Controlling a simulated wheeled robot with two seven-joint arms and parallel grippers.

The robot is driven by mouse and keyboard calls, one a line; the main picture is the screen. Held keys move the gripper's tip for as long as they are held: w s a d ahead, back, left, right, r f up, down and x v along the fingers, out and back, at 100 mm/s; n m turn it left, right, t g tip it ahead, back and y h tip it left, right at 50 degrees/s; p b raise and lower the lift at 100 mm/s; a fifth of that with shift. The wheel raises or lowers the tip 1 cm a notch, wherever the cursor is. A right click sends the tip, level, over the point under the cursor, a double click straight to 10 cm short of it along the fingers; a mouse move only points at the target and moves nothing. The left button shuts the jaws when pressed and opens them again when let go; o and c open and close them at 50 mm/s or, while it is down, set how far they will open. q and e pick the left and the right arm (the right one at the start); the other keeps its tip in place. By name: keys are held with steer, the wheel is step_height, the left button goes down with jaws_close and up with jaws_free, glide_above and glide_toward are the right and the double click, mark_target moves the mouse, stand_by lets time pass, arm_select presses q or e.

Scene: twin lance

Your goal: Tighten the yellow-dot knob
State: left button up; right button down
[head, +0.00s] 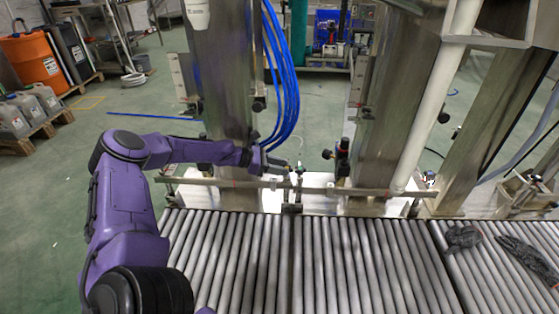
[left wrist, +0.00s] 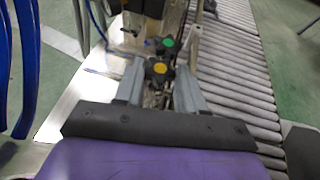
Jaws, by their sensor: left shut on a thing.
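The yellow-dot knob (left wrist: 159,68) is a dark lobed knob with a yellow centre, seen in the left wrist view. My left gripper (left wrist: 160,73) has its two grey fingers on either side of the knob and is shut on it. A similar knob with a green dot (left wrist: 167,43) sits just beyond it. In the head view my left gripper (head: 284,167) reaches right to the rail beside the rollers. The knob is too small there to make out clearly. My right gripper is in neither view.
A roller conveyor (head: 340,262) runs along the front. Dark gloves (head: 525,262) lie on its right part. Steel columns (head: 222,70) and blue hoses (head: 283,75) stand close behind my left gripper. A metal rail (head: 230,183) runs along the conveyor's far side.

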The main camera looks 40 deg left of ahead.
arm_select(q)
steer(key=o, duration=1.1)
steer(key=shift+c, duration=0.2)
steer(key=p+v, duration=0.7)
steer(key=v, duration=0.3)
steer(key=shift+s+p, duration=0.2)
steer(key=shift+p, duration=0.1)
steer(key=shift+r, duration=0.1)
